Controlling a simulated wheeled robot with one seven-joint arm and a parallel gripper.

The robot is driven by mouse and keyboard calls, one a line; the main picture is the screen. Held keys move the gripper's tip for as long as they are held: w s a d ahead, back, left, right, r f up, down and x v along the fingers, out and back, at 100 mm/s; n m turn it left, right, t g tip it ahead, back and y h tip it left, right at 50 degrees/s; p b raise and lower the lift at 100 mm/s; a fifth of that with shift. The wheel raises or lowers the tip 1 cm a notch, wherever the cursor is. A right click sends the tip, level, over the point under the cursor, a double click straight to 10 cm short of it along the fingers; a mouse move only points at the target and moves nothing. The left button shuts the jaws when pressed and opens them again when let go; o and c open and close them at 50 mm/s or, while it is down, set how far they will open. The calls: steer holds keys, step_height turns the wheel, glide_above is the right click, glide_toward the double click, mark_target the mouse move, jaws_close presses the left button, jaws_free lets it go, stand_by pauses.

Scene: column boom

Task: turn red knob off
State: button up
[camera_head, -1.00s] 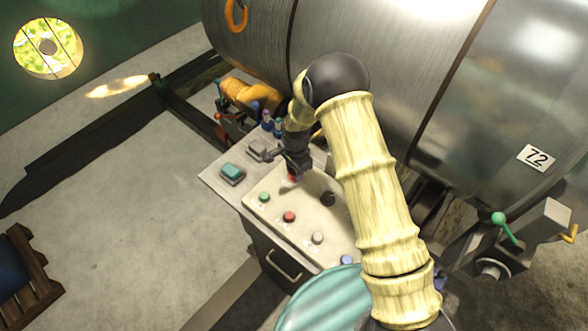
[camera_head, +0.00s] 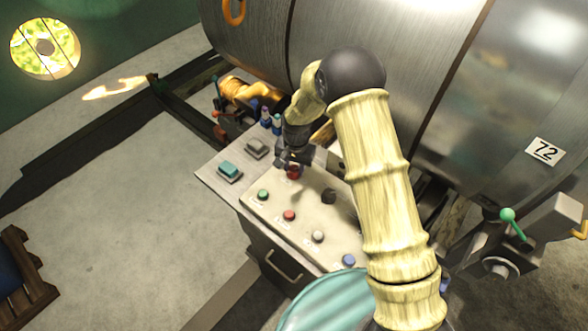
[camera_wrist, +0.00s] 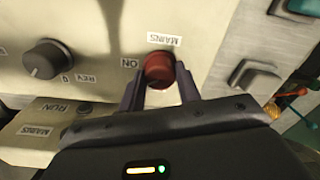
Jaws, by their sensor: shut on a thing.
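The red knob (camera_wrist: 159,67) sits on the cream control panel (camera_wrist: 95,20), beside the labels "MAINS" and "ON" in the wrist view. My gripper (camera_wrist: 160,82) has its two dark fingers on either side of the knob and is shut on it. In the head view the red knob (camera_head: 293,172) shows just below my gripper (camera_head: 294,163), near the panel's upper end. Part of the knob is hidden by the fingers, and its pointer mark cannot be made out.
A black knob (camera_head: 328,196) sits right of the red one. Green (camera_head: 263,194), red (camera_head: 289,215), white (camera_head: 318,236) and blue (camera_head: 348,260) buttons line the panel's near side. A teal switch (camera_head: 230,171) and grey switch (camera_head: 257,147) lie left. A large metal drum (camera_head: 400,60) stands behind.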

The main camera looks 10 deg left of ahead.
mark_target(295, 167)
steer(key=n+b, duration=0.1)
steer(key=n, duration=0.4)
steer(key=shift+w+n+b, duration=0.1)
steer(key=shift+n+b, duration=0.2)
steer(key=shift+b, duration=0.1)
steer(key=n, duration=0.5)
steer(key=shift+n+b, duration=0.4)
steer(key=shift+r, duration=0.1)
steer(key=o, duration=1)
steer(key=r+b, duration=0.1)
steer(key=r, duration=1)
steer(key=r+b, duration=0.1)
steer(key=r, duration=0.5)
steer(key=shift+w+d+r+b, duration=0.15)
steer(key=shift+w+b, duration=0.1)
steer(key=shift+b, duration=0.1)
steer(key=s+d+m+t, duration=0.1)
steer(key=s+d+m, duration=0.2)
steer(key=s+d, duration=0.3)
steer(key=s+d+f+m, duration=0.1)
steer(key=s+d+m, duration=0.2)
steer(key=s+d, duration=0.3)
steer(key=s+d+f+m+t, duration=0.1)
steer(key=s+d+m, duration=0.2)
steer(key=d, duration=1)
steer(key=shift+s+f+m+t, duration=0.15)
steer(key=shift+s, duration=0.65)
steer(key=shift+s+f+m+t, duration=0.1)
steer(key=shift+s+m+t, duration=0.05)
steer(key=shift+s, duration=0.65)
